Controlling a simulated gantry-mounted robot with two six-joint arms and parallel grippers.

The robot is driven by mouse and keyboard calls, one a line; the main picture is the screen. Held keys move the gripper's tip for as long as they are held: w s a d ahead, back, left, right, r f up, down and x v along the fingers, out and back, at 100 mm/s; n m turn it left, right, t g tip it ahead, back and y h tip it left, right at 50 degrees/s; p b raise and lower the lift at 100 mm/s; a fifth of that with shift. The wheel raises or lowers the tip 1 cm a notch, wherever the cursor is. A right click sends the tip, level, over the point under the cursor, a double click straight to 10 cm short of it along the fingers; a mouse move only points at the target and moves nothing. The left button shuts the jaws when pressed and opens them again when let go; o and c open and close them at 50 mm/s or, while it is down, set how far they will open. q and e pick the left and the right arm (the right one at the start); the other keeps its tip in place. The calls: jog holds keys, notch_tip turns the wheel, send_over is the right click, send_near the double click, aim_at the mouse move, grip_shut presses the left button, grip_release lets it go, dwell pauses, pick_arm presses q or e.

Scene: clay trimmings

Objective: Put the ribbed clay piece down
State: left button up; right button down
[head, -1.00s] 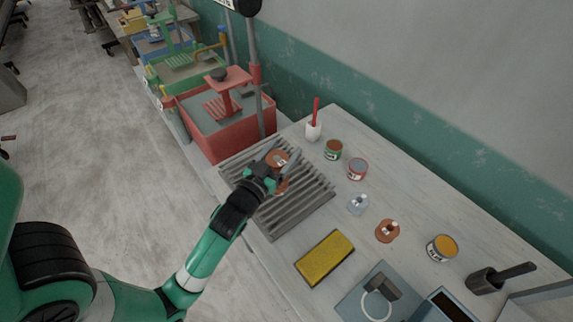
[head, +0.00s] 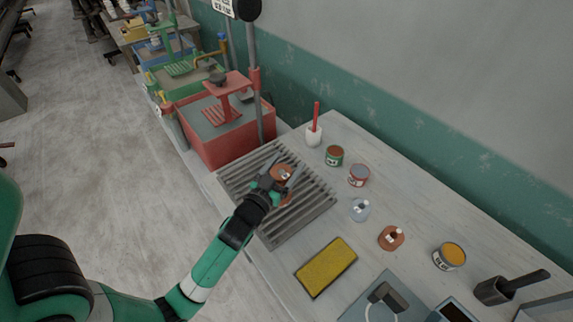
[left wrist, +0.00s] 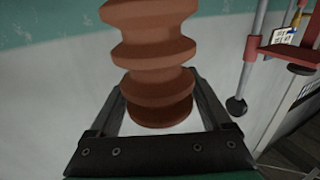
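The ribbed clay piece (head: 284,171) is reddish brown with stacked round ridges. My left gripper (head: 285,167) is shut on it, one finger on each side, over the grey slatted rack (head: 313,209). In the left wrist view the ribbed clay piece (left wrist: 153,55) stands lengthwise between the two dark fingers, and its upper end runs out of the picture. I cannot tell whether its underside touches the slats, as the gripper hides part of it. My right gripper is not in view.
A red basin (head: 222,137) stands just beyond the rack. A white cup with a red handle (head: 314,136), several cans, a grey piece (head: 359,210) and an orange piece (head: 391,238) are to the right. A yellow sponge (head: 326,267) lies in front. Rack slats around the piece are bare.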

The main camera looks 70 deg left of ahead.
pick_arm(q)
jog(key=shift+o, duration=1)
jog(key=shift+r, duration=0.15)
jog(key=shift+s+d, duration=0.15)
jog(key=b+v, duration=0.1)
jog(key=v, duration=1)
jog(key=shift+s+d+b, duration=0.2)
jog(key=shift+s+b, duration=0.05)
jog(key=shift+b, duration=0.15)
jog(key=shift+w+r, duration=0.1)
